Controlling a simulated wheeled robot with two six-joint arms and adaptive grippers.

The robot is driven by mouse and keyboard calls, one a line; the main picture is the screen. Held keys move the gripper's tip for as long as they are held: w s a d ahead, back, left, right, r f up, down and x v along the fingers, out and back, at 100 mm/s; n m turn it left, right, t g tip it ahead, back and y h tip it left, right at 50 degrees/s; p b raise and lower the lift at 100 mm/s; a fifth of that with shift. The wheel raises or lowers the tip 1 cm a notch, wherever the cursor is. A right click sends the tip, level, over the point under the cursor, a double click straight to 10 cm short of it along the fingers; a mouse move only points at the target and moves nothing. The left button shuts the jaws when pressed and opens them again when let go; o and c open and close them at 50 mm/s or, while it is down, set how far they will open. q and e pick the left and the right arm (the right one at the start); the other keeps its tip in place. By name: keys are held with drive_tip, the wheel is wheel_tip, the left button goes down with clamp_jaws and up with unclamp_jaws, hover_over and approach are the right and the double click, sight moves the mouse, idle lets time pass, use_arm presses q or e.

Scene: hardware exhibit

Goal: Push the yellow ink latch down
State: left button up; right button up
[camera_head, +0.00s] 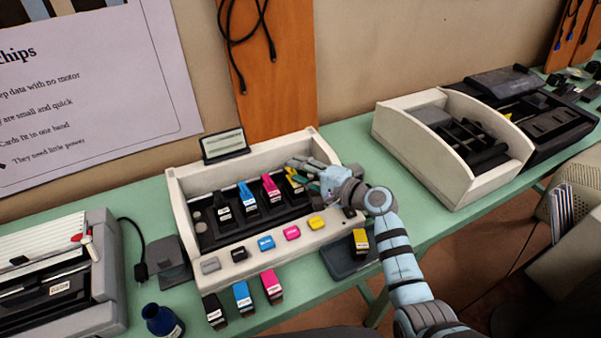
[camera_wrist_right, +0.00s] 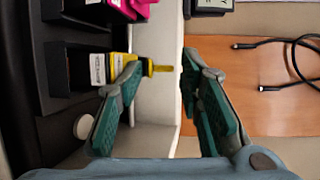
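The yellow ink latch (camera_head: 291,174) stands at the right end of the row of latches in the white printer (camera_head: 330,243), partly hidden behind my right gripper (camera_head: 303,173). In the right wrist view, the latch (camera_wrist_right: 157,67) sticks out from a dark cartridge slot with a white label. My right gripper (camera_wrist_right: 162,66) is open there, one finger on each side of the latch tip. I cannot tell whether a finger touches it. My left gripper is not in view.
Magenta (camera_head: 270,188) and cyan (camera_head: 246,194) latches stand to the left of the yellow one. A yellow button (camera_head: 317,223) is on the printer's front. A yellow-labelled cartridge (camera_head: 360,241) sits on a dark pad in front. A white-sided machine (camera_head: 500,172) stands to the right.

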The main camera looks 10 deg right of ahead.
drive_tip(key=shift+f, duration=0.15)
drive_tip(key=v, duration=0.8)
drive_tip(key=shift+c, duration=0.3)
